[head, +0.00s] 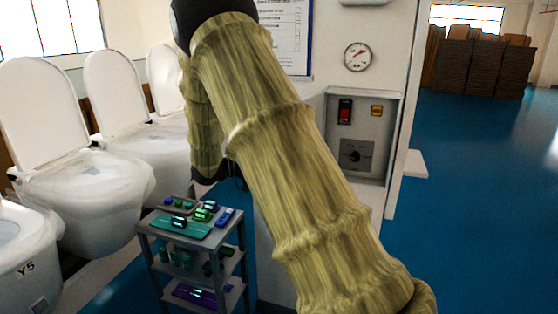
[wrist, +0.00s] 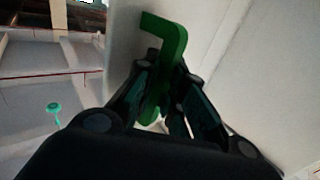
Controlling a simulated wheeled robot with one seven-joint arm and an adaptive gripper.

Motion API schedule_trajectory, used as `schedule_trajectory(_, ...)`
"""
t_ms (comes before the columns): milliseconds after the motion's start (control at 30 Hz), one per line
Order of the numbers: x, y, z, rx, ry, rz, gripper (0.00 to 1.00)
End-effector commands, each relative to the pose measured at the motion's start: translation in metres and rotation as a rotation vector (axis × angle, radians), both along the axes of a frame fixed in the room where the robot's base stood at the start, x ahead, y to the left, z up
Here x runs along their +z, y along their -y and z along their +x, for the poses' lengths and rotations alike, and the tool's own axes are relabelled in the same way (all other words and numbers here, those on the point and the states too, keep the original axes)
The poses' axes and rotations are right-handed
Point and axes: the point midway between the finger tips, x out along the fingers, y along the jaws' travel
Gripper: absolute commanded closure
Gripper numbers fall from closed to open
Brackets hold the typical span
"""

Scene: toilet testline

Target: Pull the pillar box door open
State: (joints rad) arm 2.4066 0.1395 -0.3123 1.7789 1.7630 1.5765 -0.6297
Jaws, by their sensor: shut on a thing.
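In the wrist view, a green bent handle (wrist: 168,35) stands against a pale panel (wrist: 240,45). My gripper (wrist: 162,85) has its two dark fingers closed around the handle's lower part. In the head view, my arm crosses in front of the white pillar (head: 395,60) and hides the handle and my gripper. To the right of my arm, a recess (head: 378,178) in the pillar shows a red switch (head: 345,111), a yellow label (head: 376,111) and a dark rotary knob (head: 355,154). I cannot tell how far the door stands open.
A grey shelf cart (head: 146,232) with coloured items stands low, left of my arm. White toilets (head: 85,185) line the left side. A round gauge (head: 357,57) sits above the recess. Blue floor (head: 480,200) lies free at right, with brown stacks (head: 480,65) far back.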

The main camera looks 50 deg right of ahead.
Motion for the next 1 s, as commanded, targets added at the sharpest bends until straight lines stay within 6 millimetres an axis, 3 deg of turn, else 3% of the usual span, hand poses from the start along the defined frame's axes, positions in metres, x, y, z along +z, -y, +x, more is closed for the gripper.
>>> schedule_trajectory(33, 0.001, 0.001, 0.000, 0.000, 0.000, -0.001, 0.83)
schedule_trajectory(133, 0.001, -0.001, 0.001, 0.002, 0.000, -0.001, 0.66)
schedule_trajectory(567, 0.001, -0.007, 0.004, 0.002, 0.000, -0.001, 0.66)
schedule_trajectory(1000, 0.000, -0.071, 0.038, 0.003, 0.002, -0.001, 0.66)
